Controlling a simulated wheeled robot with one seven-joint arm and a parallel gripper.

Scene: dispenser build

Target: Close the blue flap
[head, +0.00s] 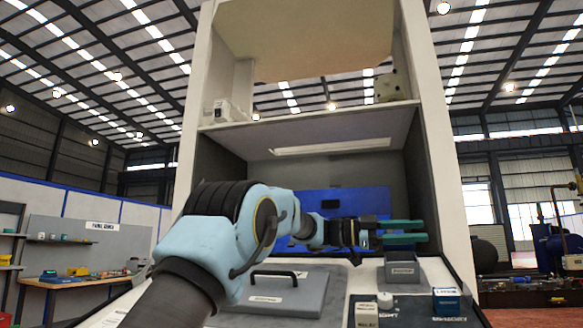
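The blue flap (360,201) is a wide blue panel low at the back of the white cabinet's bay, with a small dark rectangle on its upper part. My arm crosses in front of it and hides much of its lower and left part. I cannot tell how far it is tilted. My gripper (405,232) has teal fingers pointing right, with a gap between them and nothing seen in it. It is in front of the flap's lower right side, just above a small grey bin.
The small grey bin (402,268) stands on the counter under the fingers. A grey lid with a black handle (274,275) lies left of it. A control panel (378,312) and a blue-topped block (447,300) are at the front right. The cabinet's side walls (437,160) bound the bay.

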